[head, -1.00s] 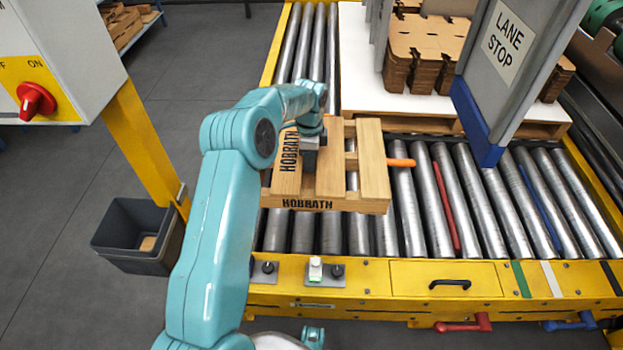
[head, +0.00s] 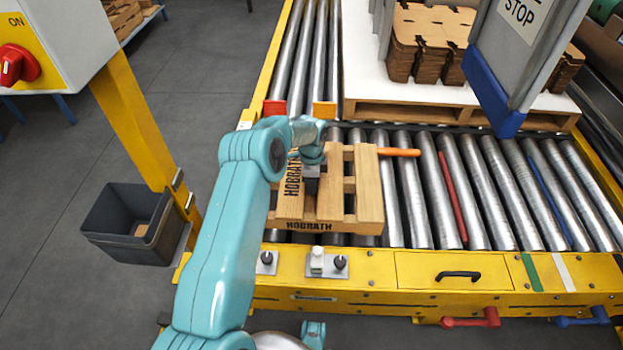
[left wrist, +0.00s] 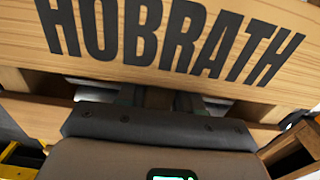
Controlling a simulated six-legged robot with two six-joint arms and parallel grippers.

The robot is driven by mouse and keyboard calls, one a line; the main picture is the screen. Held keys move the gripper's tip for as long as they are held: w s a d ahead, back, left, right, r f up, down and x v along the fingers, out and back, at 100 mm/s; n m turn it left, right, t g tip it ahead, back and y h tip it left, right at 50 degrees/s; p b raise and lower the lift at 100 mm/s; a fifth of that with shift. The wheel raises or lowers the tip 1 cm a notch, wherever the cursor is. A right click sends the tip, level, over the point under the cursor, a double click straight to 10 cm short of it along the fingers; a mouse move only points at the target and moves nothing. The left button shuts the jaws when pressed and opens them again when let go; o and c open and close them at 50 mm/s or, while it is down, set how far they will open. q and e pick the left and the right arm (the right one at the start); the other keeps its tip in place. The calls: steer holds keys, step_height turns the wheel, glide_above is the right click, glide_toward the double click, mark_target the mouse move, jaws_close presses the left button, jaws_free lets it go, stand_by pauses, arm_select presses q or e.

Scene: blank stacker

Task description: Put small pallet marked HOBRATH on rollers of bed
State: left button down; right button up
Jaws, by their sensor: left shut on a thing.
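The small wooden pallet (head: 368,190), marked HOBRATH on its top board and front edge, is over the left part of the bed's rollers (head: 420,190) in the head view. It looks about level and low over them; I cannot tell whether it touches. My right gripper is not in view.
A large pallet (head: 400,112) with a white sheet and brown cardboard stacks stands behind. The grey LANE STOP panel (head: 520,50) is at right. A yellow rail (head: 370,270) with buttons runs in front. Rollers to the right are mostly clear.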

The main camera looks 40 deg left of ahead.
arm_select(q)
steer(key=shift+f+b, duration=0.5)
steer(key=shift+f, duration=1.15)
steer(key=shift+f, duration=0.1)
steer(key=c, duration=0.8)
jaws_free()
steer(key=shift+f, duration=0.1)
steer(key=shift+o, duration=0.2)
steer(key=shift+r, duration=0.5)
step_height(320, 180, up, 10)
steer(key=p, duration=0.4)
steer(key=shift+r, duration=0.1)
steer(key=shift+r+p, duration=0.3)
steer(key=shift+r, duration=0.2)
